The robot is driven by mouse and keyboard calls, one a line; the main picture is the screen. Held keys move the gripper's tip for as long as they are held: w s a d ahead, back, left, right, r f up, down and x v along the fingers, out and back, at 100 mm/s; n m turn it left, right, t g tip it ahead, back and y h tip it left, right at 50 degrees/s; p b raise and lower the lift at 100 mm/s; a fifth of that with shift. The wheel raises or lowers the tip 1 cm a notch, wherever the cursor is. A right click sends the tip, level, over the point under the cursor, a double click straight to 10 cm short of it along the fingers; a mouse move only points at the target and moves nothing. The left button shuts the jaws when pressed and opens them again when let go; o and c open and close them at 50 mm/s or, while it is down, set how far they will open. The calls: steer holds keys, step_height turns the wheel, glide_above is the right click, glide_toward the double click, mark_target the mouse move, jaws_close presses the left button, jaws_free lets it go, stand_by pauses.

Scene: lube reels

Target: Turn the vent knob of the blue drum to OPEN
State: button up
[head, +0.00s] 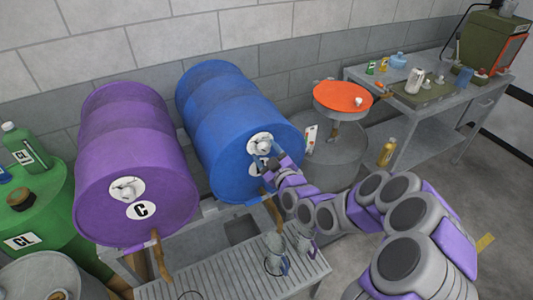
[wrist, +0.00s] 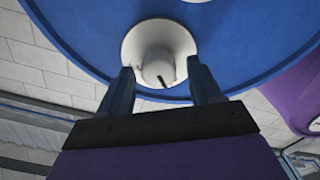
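The blue drum (head: 232,125) lies on its side on a rack, its end face towards me. Its vent knob (head: 261,143) is a light grey knob on a round white plate near the top of that face. In the wrist view the knob (wrist: 158,66) has a short dark mark at its edge, and no lettering can be read. My gripper (head: 268,163) is at the drum face, just below the vent plate. In the wrist view my gripper (wrist: 160,82) is open, with one finger on each side of the knob. I cannot tell whether the fingers touch it.
A purple drum (head: 135,165) marked C lies left of the blue one. A slatted drip tray (head: 215,283) with metal jugs is below. A grey drum with an orange top (head: 335,95) and a bench (head: 440,98) with small items stand to the right.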

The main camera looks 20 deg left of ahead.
steer(key=c, duration=1)
steer(key=shift+o, duration=0.2)
steer(key=shift+m, duration=0.4)
steer(key=m, duration=0.8)
steer(key=shift+w+d, duration=0.1)
steer(key=m, duration=0.5)
steer(key=shift+p, duration=0.35)
steer(key=m, duration=0.4)
steer(key=shift+w+d, duration=0.1)
steer(key=shift+f+m, duration=0.1)
steer(key=shift+m, duration=0.2)
